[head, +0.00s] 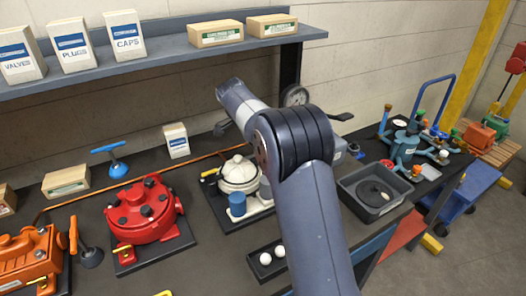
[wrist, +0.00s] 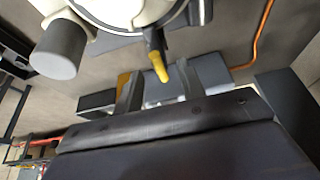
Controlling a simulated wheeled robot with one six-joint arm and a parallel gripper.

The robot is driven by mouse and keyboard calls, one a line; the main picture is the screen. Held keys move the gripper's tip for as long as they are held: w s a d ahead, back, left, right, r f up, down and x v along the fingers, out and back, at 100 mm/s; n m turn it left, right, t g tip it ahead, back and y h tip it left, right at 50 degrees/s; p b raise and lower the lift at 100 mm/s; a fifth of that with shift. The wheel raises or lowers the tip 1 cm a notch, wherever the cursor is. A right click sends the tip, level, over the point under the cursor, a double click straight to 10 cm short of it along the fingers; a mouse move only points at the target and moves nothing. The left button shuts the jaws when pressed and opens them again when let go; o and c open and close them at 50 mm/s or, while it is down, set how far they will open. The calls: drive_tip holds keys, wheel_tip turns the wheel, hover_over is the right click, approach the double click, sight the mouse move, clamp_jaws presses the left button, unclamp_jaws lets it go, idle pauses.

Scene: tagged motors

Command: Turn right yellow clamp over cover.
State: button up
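The white motor (head: 238,180) with its domed cover stands on a dark mat, left of my arm in the head view. A yellow clamp (head: 209,173) shows at its left side; its right side is partly hidden by my arm. In the wrist view the white body (wrist: 110,12) fills the top, and a yellow clamp lever (wrist: 158,66) sticks out from its edge. My gripper (wrist: 158,88) is open, with a finger on each side of the lever and gaps between. I cannot tell whether they touch it. The head view hides my gripper behind my arm.
A blue-grey cylinder (head: 237,205) stands at the motor's front; a grey one shows in the wrist view (wrist: 58,48). A red motor (head: 143,212) is to the left, a grey tray (head: 362,209) to the right. An orange cable runs behind. A shelf (head: 160,58) hangs above.

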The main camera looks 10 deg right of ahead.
drive_tip(key=v, duration=0.8)
drive_tip(key=shift+r, duration=0.15)
drive_tip(key=x, duration=1.1)
drive_tip(key=shift+r, duration=0.1)
drive_tip(key=shift+a, duration=0.1)
